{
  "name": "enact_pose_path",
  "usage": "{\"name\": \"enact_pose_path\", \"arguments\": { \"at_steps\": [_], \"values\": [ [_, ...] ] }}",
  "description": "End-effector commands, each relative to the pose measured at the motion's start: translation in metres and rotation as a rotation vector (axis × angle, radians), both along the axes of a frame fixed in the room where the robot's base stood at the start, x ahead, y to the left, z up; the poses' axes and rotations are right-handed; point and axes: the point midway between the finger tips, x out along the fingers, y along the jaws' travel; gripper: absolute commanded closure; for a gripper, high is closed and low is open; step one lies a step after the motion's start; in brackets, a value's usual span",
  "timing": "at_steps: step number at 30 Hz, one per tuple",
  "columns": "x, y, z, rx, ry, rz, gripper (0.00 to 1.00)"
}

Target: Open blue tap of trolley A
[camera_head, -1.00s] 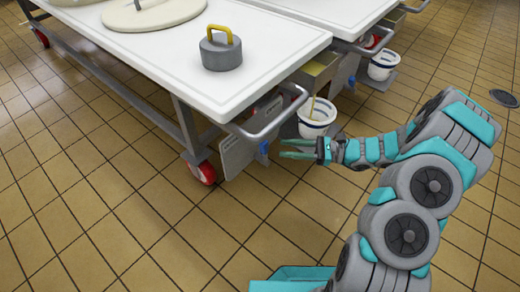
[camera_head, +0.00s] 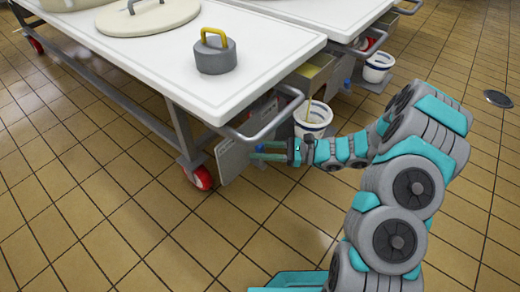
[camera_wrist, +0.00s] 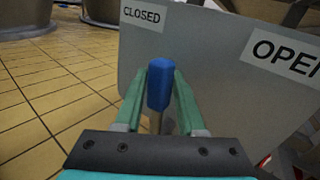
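The blue tap (camera_wrist: 160,84) is an upright blue handle on a thin metal stem, seen in the wrist view in front of a grey plate (camera_wrist: 215,75). The plate carries a CLOSED label (camera_wrist: 143,15) at the left and an OPEN label (camera_wrist: 286,52) at the right. The handle stands nearer the CLOSED label. My gripper (camera_wrist: 161,92) is open, with one green finger on each side of the handle; I cannot tell whether they touch it. In the head view my gripper (camera_head: 268,151) is beside the trolley's end, and the tap (camera_head: 260,148) is largely hidden.
The white-topped trolley (camera_head: 260,65) bears a grey weight with a yellow handle (camera_head: 215,52) and a round lid (camera_head: 148,16). Its end rail (camera_head: 268,128) is above my gripper. A white bucket (camera_head: 313,118) is close behind it. Tiled floor in front is free.

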Motion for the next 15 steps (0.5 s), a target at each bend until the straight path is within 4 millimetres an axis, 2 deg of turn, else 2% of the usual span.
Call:
{"name": "enact_pose_path", "arguments": {
  "at_steps": [1,10,15],
  "values": [
    [0.0,-0.0001,0.0,0.0,0.0,0.0,0.67],
    [0.0,-0.0003,0.0,0.0,0.0,0.0,1.0],
    [-0.0001,-0.0003,-0.0001,0.0,0.0,0.0,1.0]
  ]
}}
